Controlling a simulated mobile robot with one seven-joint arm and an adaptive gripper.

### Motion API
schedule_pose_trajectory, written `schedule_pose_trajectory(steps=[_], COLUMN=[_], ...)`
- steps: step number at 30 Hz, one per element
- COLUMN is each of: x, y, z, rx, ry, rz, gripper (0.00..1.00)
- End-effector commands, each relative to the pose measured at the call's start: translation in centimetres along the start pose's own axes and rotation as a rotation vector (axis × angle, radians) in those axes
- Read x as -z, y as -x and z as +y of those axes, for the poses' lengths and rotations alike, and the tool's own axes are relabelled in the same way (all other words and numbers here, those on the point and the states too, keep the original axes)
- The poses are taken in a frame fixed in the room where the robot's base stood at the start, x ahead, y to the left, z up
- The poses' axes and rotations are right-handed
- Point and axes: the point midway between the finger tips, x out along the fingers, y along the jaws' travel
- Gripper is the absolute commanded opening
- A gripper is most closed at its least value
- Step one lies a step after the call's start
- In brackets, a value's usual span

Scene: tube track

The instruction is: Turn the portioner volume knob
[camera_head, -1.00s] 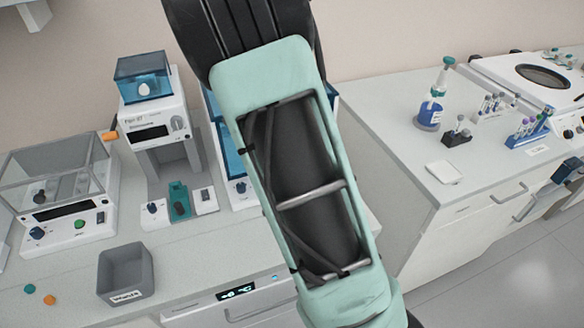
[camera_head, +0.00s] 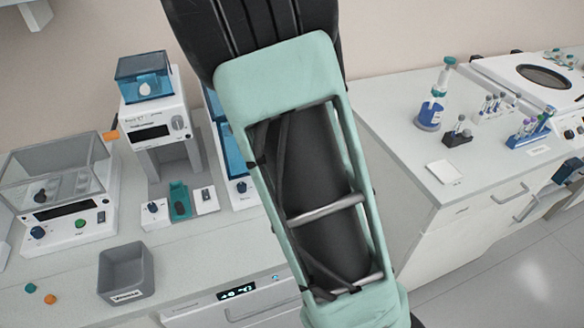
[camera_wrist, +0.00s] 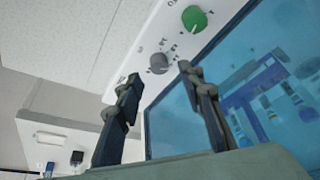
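In the wrist view my gripper (camera_wrist: 158,79) is open, with its two dark fingers apart and nothing held between them. A grey round knob (camera_wrist: 159,64) with small markings around it sits on a white panel (camera_wrist: 172,22), beyond the gap between the fingertips. A green knob (camera_wrist: 194,18) is higher up on the same panel. I cannot tell which knob is the portioner's volume knob. In the head view my arm hides the gripper and part of a blue-windowed device (camera_head: 232,152).
A clear-lidded device (camera_head: 62,190) and an open grey bin (camera_head: 125,273) stand on the left counter. A blue window (camera_wrist: 235,85) fills the wrist view's right side.

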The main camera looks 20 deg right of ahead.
Motion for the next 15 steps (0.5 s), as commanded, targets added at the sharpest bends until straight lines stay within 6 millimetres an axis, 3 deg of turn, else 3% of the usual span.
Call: schedule_pose_trajectory(steps=[6,15], x=[0.0,0.0], y=[4.5,7.7], z=[-0.2,0.0], rx=[0.006,0.002], ry=[0.001,0.000], rz=[0.001,0.000], gripper=[0.36,0.36])
